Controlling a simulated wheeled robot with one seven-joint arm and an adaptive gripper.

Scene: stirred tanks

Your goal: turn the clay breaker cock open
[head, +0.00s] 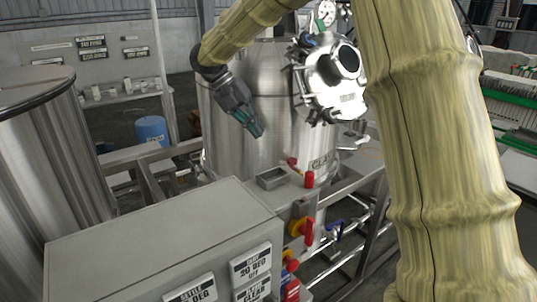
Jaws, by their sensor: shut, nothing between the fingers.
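My gripper (257,130) is shut and empty. It points down and right in front of the steel tank (229,150), above the grey control box. No cock is clearly labelled as the clay breaker's. Candidate handles are a red lever (292,163) and a red part (309,180) low in front of the tank, and a blue handle (333,231) on the pipework below right. My gripper is above and left of all of these, apart from them. A plate on the tank (322,162) is too small to read. I cannot tell the cock's position.
Another steel tank (40,160) stands left. My arm hides much of the right.

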